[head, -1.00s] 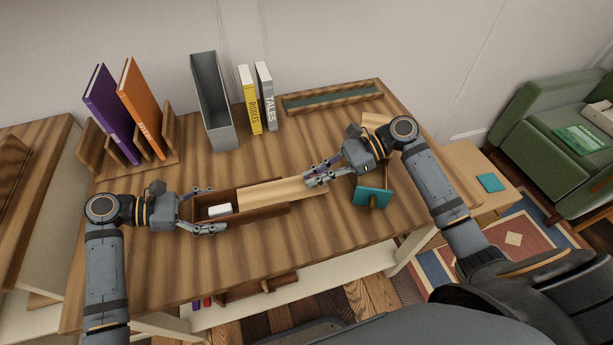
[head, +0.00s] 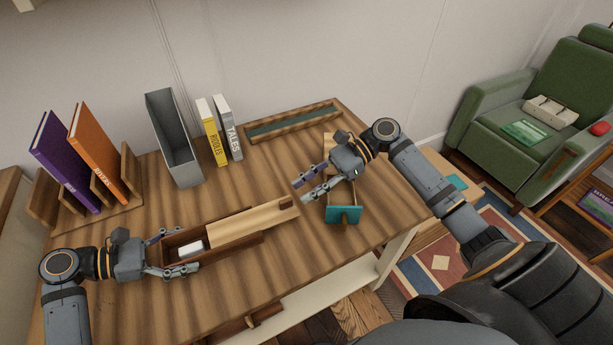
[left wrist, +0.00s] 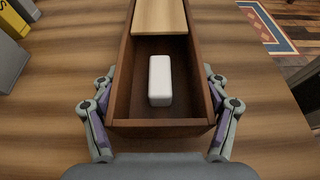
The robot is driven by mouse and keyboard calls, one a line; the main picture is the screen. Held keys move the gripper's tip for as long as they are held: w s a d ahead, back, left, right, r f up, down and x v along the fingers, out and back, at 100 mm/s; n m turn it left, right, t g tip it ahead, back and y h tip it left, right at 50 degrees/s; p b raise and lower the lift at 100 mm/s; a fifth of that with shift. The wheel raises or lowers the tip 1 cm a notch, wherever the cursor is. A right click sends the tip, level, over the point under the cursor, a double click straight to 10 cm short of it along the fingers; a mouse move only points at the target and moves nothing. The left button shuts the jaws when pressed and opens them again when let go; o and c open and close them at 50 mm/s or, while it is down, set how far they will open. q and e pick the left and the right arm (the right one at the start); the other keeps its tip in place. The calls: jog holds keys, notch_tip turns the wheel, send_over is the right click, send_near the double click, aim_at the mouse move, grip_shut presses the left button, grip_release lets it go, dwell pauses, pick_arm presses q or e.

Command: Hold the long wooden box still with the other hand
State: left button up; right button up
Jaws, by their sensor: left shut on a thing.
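The long wooden box (head: 219,247) lies on the desk, dark brown with a pale sliding lid (head: 247,225) pulled partly out toward the right. A white block (head: 190,248) lies in the uncovered left end; it also shows in the left wrist view (left wrist: 160,80). My left gripper (head: 172,250) is shut on the left end of the box, one finger along each long side, as the left wrist view (left wrist: 163,112) shows. My right gripper (head: 303,187) is apart from the lid, above and to the right of its end, its fingers spread with nothing between them.
A teal-fronted wooden stand (head: 343,214) is under and beside my right gripper. Behind are a grey file holder (head: 174,140), yellow (head: 212,134) and white books, and a shallow tray (head: 293,121). A purple book (head: 66,163) and an orange book (head: 98,153) stand in a rack at left.

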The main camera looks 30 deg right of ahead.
pick_arm(q)
jog(key=shift+f, duration=0.1)
pick_arm(e)
jog(key=v, duration=0.6)
pick_arm(q)
jog(key=o, duration=1.4)
jog(key=p+v, duration=0.6)
jog(key=shift+a+r, duration=0.2)
jog(key=shift+r, duration=0.2)
jog(key=shift+a, duration=0.3)
jog(key=shift+f, duration=0.15)
pick_arm(e)
notch_tip(320, 180, up, 6)
jog(key=shift+f, duration=0.1)
